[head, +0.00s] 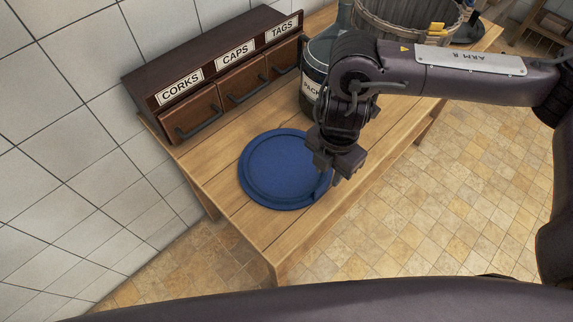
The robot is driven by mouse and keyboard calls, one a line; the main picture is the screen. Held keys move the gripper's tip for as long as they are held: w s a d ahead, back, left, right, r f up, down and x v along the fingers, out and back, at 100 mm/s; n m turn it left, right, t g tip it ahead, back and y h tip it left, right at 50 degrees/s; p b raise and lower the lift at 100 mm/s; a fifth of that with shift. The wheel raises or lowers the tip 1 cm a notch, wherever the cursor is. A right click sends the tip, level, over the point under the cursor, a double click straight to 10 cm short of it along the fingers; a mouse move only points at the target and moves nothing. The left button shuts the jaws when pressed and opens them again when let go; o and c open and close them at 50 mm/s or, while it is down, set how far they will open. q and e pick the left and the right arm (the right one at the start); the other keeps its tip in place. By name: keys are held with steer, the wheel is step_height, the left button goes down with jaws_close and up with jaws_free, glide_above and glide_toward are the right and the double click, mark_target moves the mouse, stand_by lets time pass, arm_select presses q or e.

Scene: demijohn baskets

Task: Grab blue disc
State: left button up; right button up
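The blue disc (283,168) is round with a raised rim and lies flat on the wooden table near its front end. My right gripper (327,187) comes down over the disc's right edge, fingers pointing downward. Its fingers are at the rim and partly hide it. I cannot tell whether they are closed on the rim or only beside it. My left gripper is not in view.
A wooden drawer cabinet (208,62) labelled CORKS, CAPS and TAGS stands along the wall behind the disc. A wicker basket (405,24) is farther back. The table (262,234) is bare in front of the disc.

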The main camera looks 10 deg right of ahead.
mark_target(320, 188)
steer(key=f, duration=0.4)
steer(key=a+f, duration=0.1)
steer(key=f, duration=0.2)
steer(key=shift+w+f, duration=0.15)
steer(key=shift+f, duration=0.2)
jaws_close()
